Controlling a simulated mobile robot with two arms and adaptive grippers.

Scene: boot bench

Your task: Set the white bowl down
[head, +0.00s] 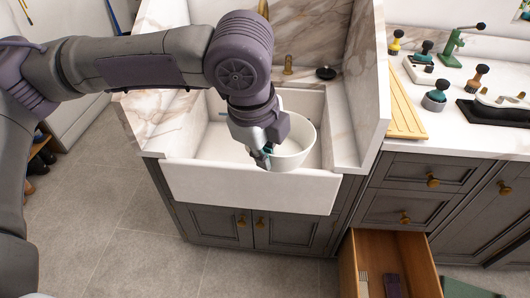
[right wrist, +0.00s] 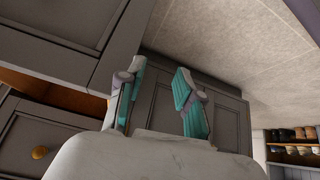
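The white bowl (head: 297,150) is over the white sink (head: 250,187) in the head view, near the sink's front wall and roughly upright. My left gripper (head: 264,156) is shut on the bowl's left rim, with a teal finger showing at the edge. The arm hides part of the bowl's left side. I cannot tell whether the bowl touches the sink floor. My right gripper (right wrist: 163,98) shows only in the right wrist view, its two teal fingers apart and nothing between them.
A brass faucet (head: 287,65) and a black round piece (head: 326,73) are behind the sink. A wooden rack (head: 403,108) and several brushes stand on the right counter. A drawer (head: 348,270) stands open below, with brushes inside.

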